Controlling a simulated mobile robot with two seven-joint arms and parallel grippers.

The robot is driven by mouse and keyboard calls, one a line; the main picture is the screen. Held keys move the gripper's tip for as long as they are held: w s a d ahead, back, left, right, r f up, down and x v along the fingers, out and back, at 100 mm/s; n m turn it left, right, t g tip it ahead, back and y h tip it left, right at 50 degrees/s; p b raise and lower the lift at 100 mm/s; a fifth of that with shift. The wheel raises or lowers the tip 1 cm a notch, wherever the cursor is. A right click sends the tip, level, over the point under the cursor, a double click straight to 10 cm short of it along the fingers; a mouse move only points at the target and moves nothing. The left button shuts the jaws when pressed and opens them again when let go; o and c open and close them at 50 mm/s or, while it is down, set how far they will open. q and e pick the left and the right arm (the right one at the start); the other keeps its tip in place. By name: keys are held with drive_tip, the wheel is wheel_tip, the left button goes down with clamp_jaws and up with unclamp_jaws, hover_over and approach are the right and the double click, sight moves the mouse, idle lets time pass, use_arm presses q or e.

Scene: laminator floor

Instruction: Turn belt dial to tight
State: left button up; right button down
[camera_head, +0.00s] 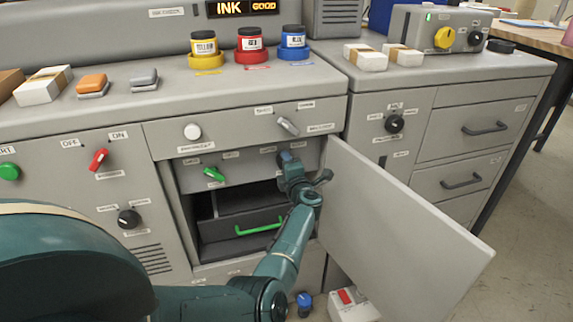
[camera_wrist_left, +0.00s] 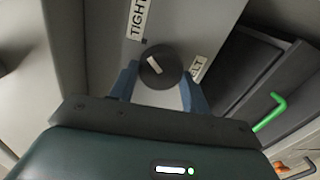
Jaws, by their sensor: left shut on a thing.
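The belt dial is a round dark knob with a white pointer mark in the left wrist view (camera_wrist_left: 158,68). A TIGHT label (camera_wrist_left: 138,18) sits above it, and a label ending in "LT" (camera_wrist_left: 197,68) sits to its right. In the head view my left gripper (camera_head: 287,160) reaches into the open cabinet and hides the dial. My right gripper is not in view.
The open cabinet door (camera_head: 400,215) stands close to the right of my left arm. Ink jars, including a red one (camera_head: 251,45), stand on the counter above.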

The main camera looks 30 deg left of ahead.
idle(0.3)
use_arm(q)
drive_tip(key=o, duration=1)
drive_tip(key=shift+c, duration=0.2)
drive_tip(key=shift+d, duration=0.15)
